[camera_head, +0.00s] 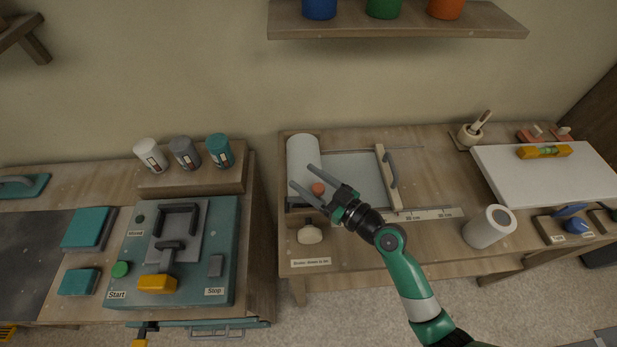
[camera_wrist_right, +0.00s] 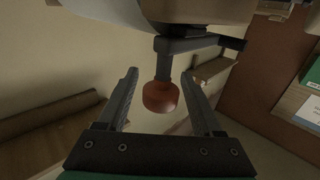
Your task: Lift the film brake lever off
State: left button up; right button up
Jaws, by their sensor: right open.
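The film brake lever has an orange-red round knob (camera_head: 318,188) at the front left of the film station, near the white film roll (camera_head: 303,153). In the right wrist view the knob (camera_wrist_right: 160,97) sits on a short grey stem joined to a grey bar (camera_wrist_right: 186,44). My right gripper (camera_head: 302,176) is open. Its two fingers lie on either side of the knob, with gaps between them and it in the wrist view (camera_wrist_right: 160,74). My left gripper is not in view.
A wooden bar with a grey handle (camera_head: 392,168) stands right of the film sheet (camera_head: 353,172). A white cylinder (camera_head: 488,227) and a white board (camera_head: 545,172) are farther right. A teal machine (camera_head: 220,270) with a yellow-tipped lever stands left. A shelf (camera_head: 400,22) hangs above.

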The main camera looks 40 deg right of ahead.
grip_shut()
dwell(0.3)
dwell(1.1)
